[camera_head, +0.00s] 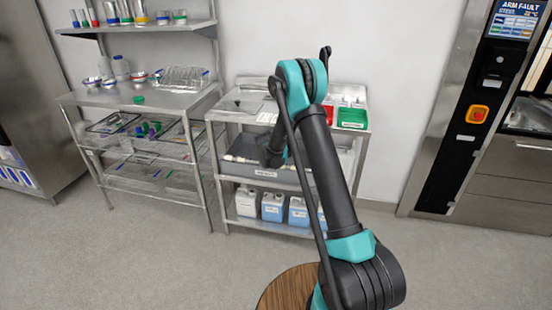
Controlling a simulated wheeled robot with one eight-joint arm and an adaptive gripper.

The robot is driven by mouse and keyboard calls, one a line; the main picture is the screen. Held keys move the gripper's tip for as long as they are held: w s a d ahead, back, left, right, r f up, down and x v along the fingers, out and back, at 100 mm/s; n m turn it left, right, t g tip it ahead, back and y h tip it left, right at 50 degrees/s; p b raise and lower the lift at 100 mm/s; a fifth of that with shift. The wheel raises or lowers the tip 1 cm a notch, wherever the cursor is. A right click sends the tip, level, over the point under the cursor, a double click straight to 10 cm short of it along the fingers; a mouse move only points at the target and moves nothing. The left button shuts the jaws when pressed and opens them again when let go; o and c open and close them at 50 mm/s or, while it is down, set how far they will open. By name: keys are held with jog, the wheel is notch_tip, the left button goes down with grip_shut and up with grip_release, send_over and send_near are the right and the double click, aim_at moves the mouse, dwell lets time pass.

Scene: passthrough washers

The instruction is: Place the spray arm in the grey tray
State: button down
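A grey tray (262,174) with a white label on its front stands on the middle shelf of the cart. A pale, thin bar (240,160) lies along the tray's left part; it may be the spray arm, but it is too small to be sure, and I cannot tell whether it lies inside or on the rim. My arm rises in front of the cart and bends down at its teal elbow. Its dark far end (271,152) shows in front of the middle shelf, where my gripper's fingers cannot be made out. My arm hides part of the tray.
The cart's top holds a red bin (328,113), a green bin (352,117) and a flat grey item (241,103). White and blue jugs (272,207) stand below. A steel rack (140,98) with baskets stands left, a machine (490,110) right.

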jog(key=w+d+f, duration=0.1)
jog(key=w+f, duration=0.1)
jog(key=w, duration=0.2)
jog(key=w+d+f, duration=0.1)
jog(key=w+f, duration=0.1)
jog(key=w, duration=0.2)
jog(key=w+d+f, duration=0.1)
jog(key=w+f, duration=0.1)
jog(key=w, duration=0.1)
jog(key=shift+w+d+f, duration=0.15)
jog(key=shift+w+d, duration=0.2)
jog(key=shift+w, duration=0.05)
jog(key=shift+w+d+f, duration=0.15)
jog(key=shift+w+f, duration=0.35)
jog(key=shift+w, duration=0.05)
jog(key=shift+w+d+f, duration=0.15)
jog(key=shift+w+f, duration=0.3)
jog(key=shift+w, duration=0.05)
jog(key=shift+f, duration=0.3)
jog(key=shift+f, duration=0.3)
jog(key=c, duration=1.4)
grip_release()
